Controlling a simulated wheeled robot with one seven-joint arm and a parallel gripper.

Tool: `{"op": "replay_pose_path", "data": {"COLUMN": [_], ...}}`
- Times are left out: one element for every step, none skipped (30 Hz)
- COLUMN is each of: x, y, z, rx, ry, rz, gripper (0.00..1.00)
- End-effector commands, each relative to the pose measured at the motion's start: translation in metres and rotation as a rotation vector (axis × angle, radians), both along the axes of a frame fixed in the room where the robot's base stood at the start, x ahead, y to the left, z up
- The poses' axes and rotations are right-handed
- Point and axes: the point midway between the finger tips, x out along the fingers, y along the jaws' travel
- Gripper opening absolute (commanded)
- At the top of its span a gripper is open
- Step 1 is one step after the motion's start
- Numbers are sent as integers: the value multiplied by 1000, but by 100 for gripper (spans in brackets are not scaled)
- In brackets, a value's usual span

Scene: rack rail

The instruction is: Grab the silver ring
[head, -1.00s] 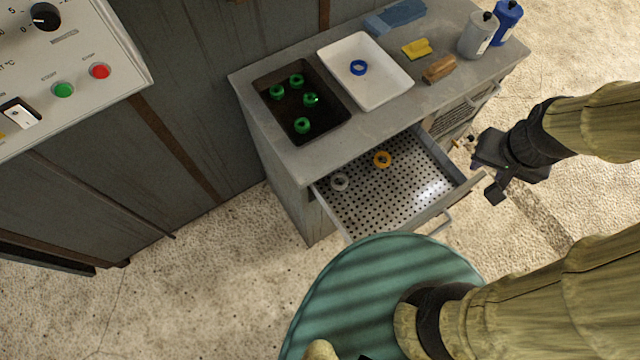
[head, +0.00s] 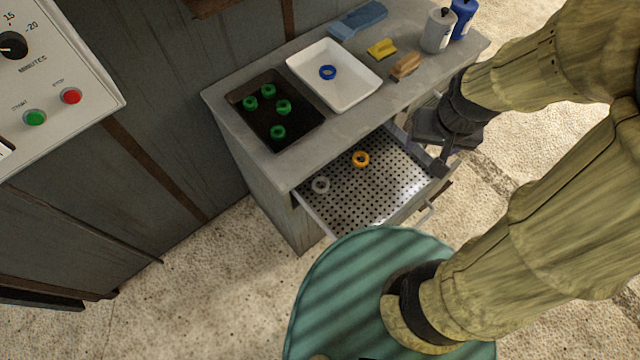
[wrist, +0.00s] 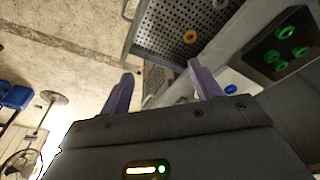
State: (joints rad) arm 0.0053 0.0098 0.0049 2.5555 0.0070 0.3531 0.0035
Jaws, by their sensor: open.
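The silver ring (head: 320,184) lies on the perforated floor of the open drawer (head: 376,196), near its left side. In the wrist view the silver ring (wrist: 220,3) shows at the top edge, partly cut off. An orange ring (head: 361,158) lies in the same drawer, to its right; it also shows in the wrist view (wrist: 190,36). My gripper (head: 436,156) is over the right part of the drawer, apart from the silver ring. In the wrist view its two fingers (wrist: 160,84) are spread, with nothing between them.
A dark tray (head: 297,136) with several green rings and a white tray (head: 351,91) with a blue ring (head: 327,72) stand on the cabinet top. A yellow sponge (head: 382,49), a brush (head: 406,66), a blue cloth (head: 358,20) and bottles (head: 438,30) stand farther right.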

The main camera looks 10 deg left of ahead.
Motion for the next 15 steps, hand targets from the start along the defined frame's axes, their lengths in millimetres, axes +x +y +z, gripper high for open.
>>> {"op": "replay_pose_path", "data": {"x": [1, 2, 4, 5, 7, 9, 10, 12, 14, 15, 17, 19, 19, 21, 22], "y": [0, 1, 2, 2, 3, 5, 7, 9, 11, 13, 16, 19, 22, 25, 29], "z": [-8, -13, -21, -29, -37, -49, -59, -70, -84, -95, -106, -120, -131, -141, -155], "rx": [6, 12, 20, 29, 40, 56, 70, 85, 107, 125, 143, 169, 188, 209, 236], "ry": [15, 27, 46, 63, 82, 113, 138, 163, 200, 228, 256, 293, 321, 349, 386], "rz": [-13, -23, -40, -58, -77, -106, -129, -155, -192, -219, -248, -286, -313, -342, -380], "gripper": [74, 74, 74, 74, 74, 74, 74, 74, 74, 74, 74, 74, 74, 74, 74]}}
